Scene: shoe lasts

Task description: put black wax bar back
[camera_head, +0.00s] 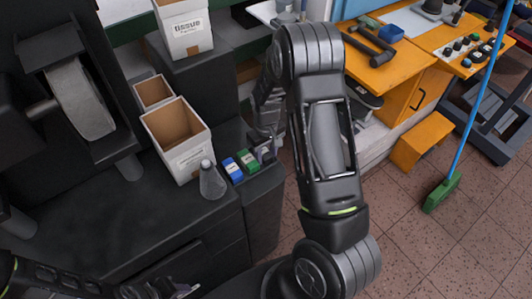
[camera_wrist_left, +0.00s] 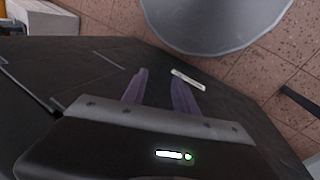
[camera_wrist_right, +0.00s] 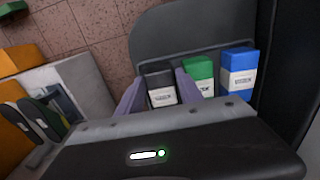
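The black wax bar (camera_wrist_right: 160,84) stands upright with a pale label, in a row beside the green bar (camera_wrist_right: 199,76) and the blue bar (camera_wrist_right: 238,73). My right gripper (camera_wrist_right: 160,80) has one finger on each side of the black bar, and the fingers look slightly apart from it. In the head view the right gripper (camera_head: 264,146) is over the end of the row, and the arm partly covers it. My left gripper (camera_wrist_left: 157,75) is open and empty above the dark worktop (camera_wrist_left: 70,65).
Two open cardboard boxes (camera_head: 176,140) and a grey cone-shaped bottle (camera_head: 212,180) stand left of the bars. A small white strip (camera_wrist_left: 188,80) lies near the left fingers. An orange bench (camera_head: 385,70) and a green broom (camera_head: 442,192) are at the right.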

